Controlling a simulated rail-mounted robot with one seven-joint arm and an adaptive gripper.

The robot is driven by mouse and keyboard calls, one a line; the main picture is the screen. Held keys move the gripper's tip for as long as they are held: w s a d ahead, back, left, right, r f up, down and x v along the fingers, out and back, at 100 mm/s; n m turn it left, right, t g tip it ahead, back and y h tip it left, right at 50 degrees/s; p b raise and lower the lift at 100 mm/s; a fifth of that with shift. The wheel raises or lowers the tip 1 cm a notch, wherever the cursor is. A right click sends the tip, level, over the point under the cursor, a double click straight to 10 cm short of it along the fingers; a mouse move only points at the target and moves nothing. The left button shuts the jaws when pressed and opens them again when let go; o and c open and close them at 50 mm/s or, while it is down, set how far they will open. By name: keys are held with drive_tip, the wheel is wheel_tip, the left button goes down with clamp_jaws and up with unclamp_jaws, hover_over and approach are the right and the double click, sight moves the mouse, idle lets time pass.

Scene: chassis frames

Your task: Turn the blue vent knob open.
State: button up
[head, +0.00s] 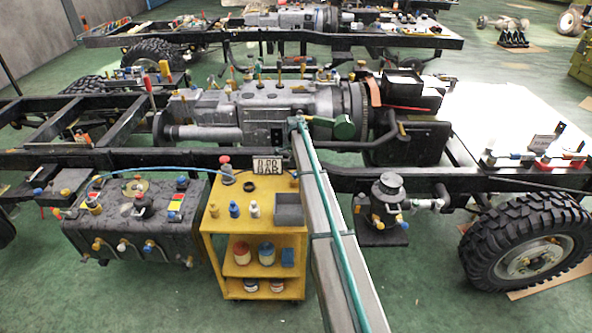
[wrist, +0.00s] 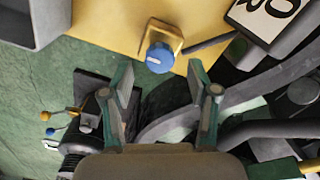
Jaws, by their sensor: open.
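The blue vent knob (wrist: 160,57) shows in the wrist view, on a small yellow plate at the edge of a yellow surface. A short white mark is on its face, toward the lower left. My gripper (wrist: 160,80) is open and empty, its two green-edged fingers spread left and right. The knob lies just above the fingertips in the picture, roughly centred between them and clear of both. The gap in depth is hard to judge. In the head view I cannot make out the knob or the fingers; my arm crosses beside the cart there.
A yellow cart (head: 213,240) carries bottles, a grey bin (head: 289,208) and a lettered sign (head: 268,165); the sign also shows in the wrist view (wrist: 262,22). A black pump-like unit (head: 388,205) stands right of my arm. Dark chassis rails run behind the cart.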

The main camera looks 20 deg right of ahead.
drive_tip(key=shift+f, duration=1.25)
clamp_jaws()
